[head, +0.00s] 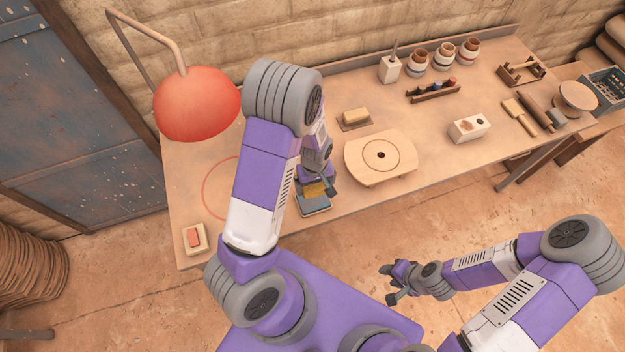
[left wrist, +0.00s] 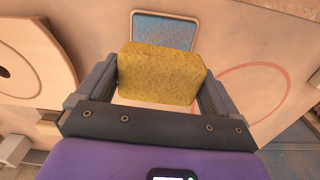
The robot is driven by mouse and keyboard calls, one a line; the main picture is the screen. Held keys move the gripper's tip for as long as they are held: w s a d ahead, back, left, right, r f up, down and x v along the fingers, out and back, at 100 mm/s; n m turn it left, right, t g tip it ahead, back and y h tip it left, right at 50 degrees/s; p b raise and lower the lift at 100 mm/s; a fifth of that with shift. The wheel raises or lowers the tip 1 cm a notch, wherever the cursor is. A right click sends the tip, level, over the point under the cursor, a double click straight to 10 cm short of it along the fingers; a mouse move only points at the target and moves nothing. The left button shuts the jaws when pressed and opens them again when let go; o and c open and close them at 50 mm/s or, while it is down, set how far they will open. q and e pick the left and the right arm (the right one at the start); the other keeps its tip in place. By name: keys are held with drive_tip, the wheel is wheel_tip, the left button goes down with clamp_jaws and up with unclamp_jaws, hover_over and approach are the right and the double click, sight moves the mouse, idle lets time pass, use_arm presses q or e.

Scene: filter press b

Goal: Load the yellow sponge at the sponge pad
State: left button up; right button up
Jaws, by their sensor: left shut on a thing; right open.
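The yellow sponge (left wrist: 162,75) is between the fingers of my left gripper (left wrist: 160,88), which is shut on it. In the head view the sponge (head: 313,190) is partly covered by my left gripper (head: 318,186). A blue pad with a pale rim (left wrist: 165,32) lies just beyond the sponge in the left wrist view, partly hidden by it. The blue pad shows in the head view (head: 316,206) near the front table edge; I take it for the sponge pad. Whether the sponge touches it I cannot tell. My right gripper (head: 394,283) is open and empty, away from the table.
A round wooden plate (head: 380,156) stands right of the left gripper. A block on a small tray (head: 355,117) is behind. A red lamp (head: 197,103) overhangs the left. A tray with a red piece (head: 194,239) sits front left. Several jars (head: 443,56) line the back.

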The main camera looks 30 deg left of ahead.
sight(313, 195)
use_arm(q)
drive_tip(key=shift+s+a+f+n, duration=0.1)
drive_tip(key=shift+a+f+n, duration=0.05)
drive_tip(key=shift+f+n, duration=0.2)
drive_tip(key=shift+f+b, duration=2.5)
drive_tip(key=shift+f, duration=0.3)
drive_tip(key=shift+f+b, duration=0.45)
drive_tip(key=shift+f, duration=0.15)
drive_tip(key=shift+r, duration=0.15)
wheel_tip(313, 195, up, 7)
drive_tip(key=p, duration=0.6)
idle(0.3)
